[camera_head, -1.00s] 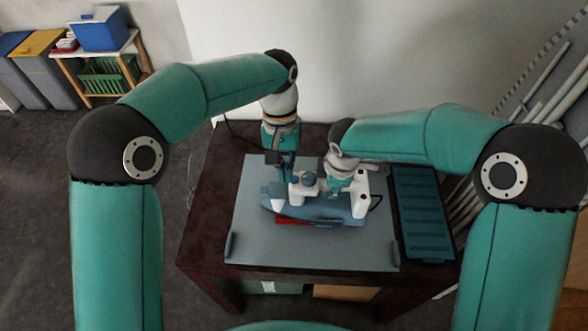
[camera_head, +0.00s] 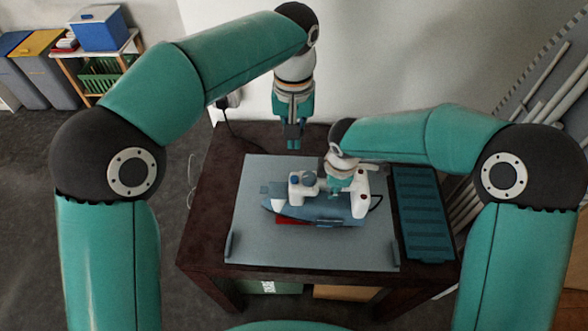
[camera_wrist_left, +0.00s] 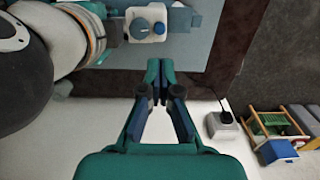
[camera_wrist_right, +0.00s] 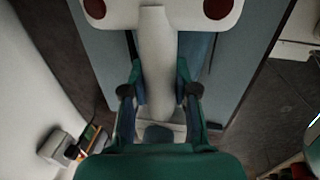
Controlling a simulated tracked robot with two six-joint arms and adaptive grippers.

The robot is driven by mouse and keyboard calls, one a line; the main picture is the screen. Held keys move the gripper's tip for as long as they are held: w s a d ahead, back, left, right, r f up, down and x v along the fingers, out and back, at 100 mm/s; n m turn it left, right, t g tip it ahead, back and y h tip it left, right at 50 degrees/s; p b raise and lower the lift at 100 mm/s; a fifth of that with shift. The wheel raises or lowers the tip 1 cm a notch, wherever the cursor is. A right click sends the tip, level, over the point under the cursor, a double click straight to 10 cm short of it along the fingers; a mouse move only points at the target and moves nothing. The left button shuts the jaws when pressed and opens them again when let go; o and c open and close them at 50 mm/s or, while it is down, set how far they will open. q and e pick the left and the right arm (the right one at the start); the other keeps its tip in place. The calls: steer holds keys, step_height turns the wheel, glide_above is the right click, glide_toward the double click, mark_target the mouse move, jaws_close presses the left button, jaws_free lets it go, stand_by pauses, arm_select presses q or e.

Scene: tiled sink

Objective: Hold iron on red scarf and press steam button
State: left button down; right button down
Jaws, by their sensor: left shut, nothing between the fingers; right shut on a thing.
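The iron (camera_head: 316,205), blue and white with a knob, rests on the grey pad in the head view. A strip of the red scarf (camera_head: 293,221) shows from under its front edge; the rest is hidden. My right gripper (camera_head: 339,190) is shut around the iron's white handle, which also shows between its fingers in the right wrist view (camera_wrist_right: 155,65). My left gripper (camera_head: 293,146) is shut and empty, raised above the back of the pad, apart from the iron. In the left wrist view its fingertips (camera_wrist_left: 156,84) meet, and the iron's white part with a blue knob (camera_wrist_left: 146,25) lies beyond them.
The grey pad (camera_head: 315,252) lies on a dark table (camera_head: 204,240). A dark blue ribbed tray (camera_head: 423,215) is at its right. A shelf (camera_head: 78,75) with a blue box (camera_head: 97,29) stands far left. The pad's front is clear.

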mark_target(294, 179)
arm_select(q)
step_height(294, 179, down, 12)
steer(key=shift+r, duration=0.2)
stand_by(0.4)
steer(key=shift+s+f, duration=0.2)
steer(key=shift+f, duration=0.85)
steer(key=shift+r, duration=0.1)
step_height(294, 179, up, 15)
steer(key=shift+w, duration=0.25)
steer(key=shift+f, duration=0.2)
